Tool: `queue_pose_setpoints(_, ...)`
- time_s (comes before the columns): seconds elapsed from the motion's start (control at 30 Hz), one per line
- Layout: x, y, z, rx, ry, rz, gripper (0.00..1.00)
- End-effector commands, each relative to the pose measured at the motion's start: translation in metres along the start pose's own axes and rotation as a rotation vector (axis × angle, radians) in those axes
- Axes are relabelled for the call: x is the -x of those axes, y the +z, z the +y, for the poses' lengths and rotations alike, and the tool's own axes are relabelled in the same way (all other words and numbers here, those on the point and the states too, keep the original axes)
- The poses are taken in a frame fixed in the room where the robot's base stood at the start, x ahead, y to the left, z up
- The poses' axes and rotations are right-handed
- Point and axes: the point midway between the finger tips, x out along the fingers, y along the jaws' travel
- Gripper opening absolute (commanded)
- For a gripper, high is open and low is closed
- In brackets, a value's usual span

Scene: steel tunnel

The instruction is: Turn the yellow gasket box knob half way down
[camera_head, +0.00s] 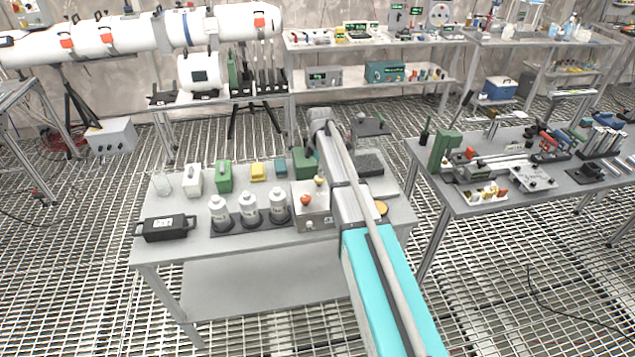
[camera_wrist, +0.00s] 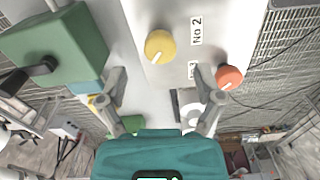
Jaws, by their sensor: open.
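The yellow knob (camera_wrist: 160,45) is round and sits on a pale box face (camera_wrist: 187,15) beside a "No 2" label. A white pointer line on it runs toward the picture's lower left. An orange-red knob (camera_wrist: 229,77) is to its lower right. My gripper (camera_wrist: 160,76) is open, with its two fingers spread below the yellow knob in the wrist view and nothing between the tips. The fingers look apart from the knob. In the head view the pale box (camera_head: 314,217) stands on the table, with the yellow knob (camera_head: 319,181) beside my arm, which hides part of the box.
A green box with a black handle (camera_wrist: 60,45) is close to the left finger. In the head view, white bottles (camera_head: 249,207) stand left of the pale box. A black case (camera_head: 165,228) is at the table's left front. The front of the tabletop is bare.

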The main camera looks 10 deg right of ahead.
Motion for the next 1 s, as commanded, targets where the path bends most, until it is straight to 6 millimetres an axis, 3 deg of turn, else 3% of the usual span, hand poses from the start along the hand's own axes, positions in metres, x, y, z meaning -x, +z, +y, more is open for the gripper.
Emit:
queue_pose_setpoints(0.43, -0.035, -0.001, 0.0, 0.001, 0.0, 0.0, 0.85)
queue_pose_setpoints(1.0, -0.041, -0.001, 0.0, 0.001, 0.0, 0.0, 0.85)
